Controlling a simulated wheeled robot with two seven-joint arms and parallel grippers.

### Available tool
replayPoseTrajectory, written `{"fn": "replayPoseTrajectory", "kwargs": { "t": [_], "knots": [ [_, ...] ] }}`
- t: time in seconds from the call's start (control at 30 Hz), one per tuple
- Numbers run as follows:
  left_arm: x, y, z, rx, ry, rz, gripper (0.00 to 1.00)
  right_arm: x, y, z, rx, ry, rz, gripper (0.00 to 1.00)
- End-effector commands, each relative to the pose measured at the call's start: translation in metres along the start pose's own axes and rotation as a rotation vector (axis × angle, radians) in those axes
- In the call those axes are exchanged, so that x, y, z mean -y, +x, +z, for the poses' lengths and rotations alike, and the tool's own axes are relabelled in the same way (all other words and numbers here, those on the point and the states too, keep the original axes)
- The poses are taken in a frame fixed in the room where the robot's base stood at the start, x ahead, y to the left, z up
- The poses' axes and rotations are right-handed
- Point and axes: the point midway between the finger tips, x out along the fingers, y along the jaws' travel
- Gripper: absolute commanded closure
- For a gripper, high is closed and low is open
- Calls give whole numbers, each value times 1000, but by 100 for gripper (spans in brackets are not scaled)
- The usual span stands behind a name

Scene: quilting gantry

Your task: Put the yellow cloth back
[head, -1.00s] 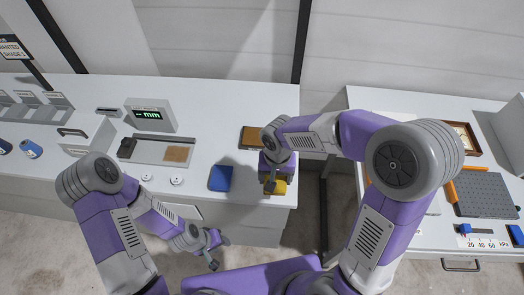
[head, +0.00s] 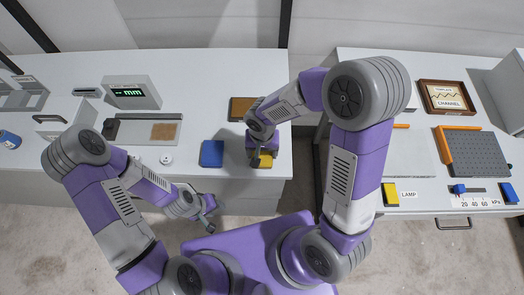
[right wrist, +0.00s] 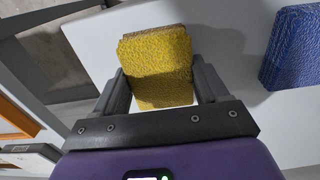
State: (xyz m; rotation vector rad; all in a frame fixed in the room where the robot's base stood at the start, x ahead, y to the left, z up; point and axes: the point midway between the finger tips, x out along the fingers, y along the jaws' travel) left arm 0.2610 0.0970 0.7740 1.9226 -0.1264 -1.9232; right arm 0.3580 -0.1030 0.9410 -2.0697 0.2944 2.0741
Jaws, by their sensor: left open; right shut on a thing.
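The yellow cloth (head: 266,161) is a small textured pad at the front right corner of the left white bench. My right gripper (head: 256,158) comes down over it and is shut on it. In the right wrist view the yellow cloth (right wrist: 157,55) sits between both fingers; I cannot tell whether it touches the bench top. A blue cloth (head: 212,153) lies on the bench just left of it, and it also shows in the right wrist view (right wrist: 295,50). My left gripper (head: 208,224) is open and empty, in front of the bench edge.
A brown pad (head: 242,108) lies behind the yellow cloth. A gauge display (head: 130,92) stands on the left bench (head: 215,105). A gap separates it from the right bench, which holds a grey perforated plate (head: 472,153), a framed template (head: 446,97) and a yellow block (head: 390,194) beside a LAMP label.

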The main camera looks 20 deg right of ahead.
Motion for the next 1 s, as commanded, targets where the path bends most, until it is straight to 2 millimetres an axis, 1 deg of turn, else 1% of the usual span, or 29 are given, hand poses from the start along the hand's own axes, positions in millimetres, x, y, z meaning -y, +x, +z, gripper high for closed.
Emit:
{"fn": "replayPoseTrajectory", "kwargs": {
  "t": [0.23, 0.37, 0.4, 0.53, 0.87, 0.93, 1.0],
  "knots": [
    [0, 0, 0, 0, 0, 0, 57, 0, 1, 0, -1, 0, -1, 60],
    [2, 5, 0, 0, 0, 0, 57, 0, 5, 0, -2, 0, -1, 60],
    [1, 4, 0, 0, 0, 0, 57, 0, 4, 0, -1, 0, -1, 22],
    [1, 3, 0, 0, 0, 0, 57, 0, 3, 0, -1, 0, -1, 2],
    [1, 2, 0, 0, 0, 0, 57, 0, 2, 0, -1, 0, -1, 1],
    [-1, -2, 0, 0, 0, 0, 57, 0, -2, 0, -1, 0, -1, 1],
    [-1, -3, 0, 0, 0, 0, 57, 1, -12, -1, -6, 1, -4, 1]
  ]
}}
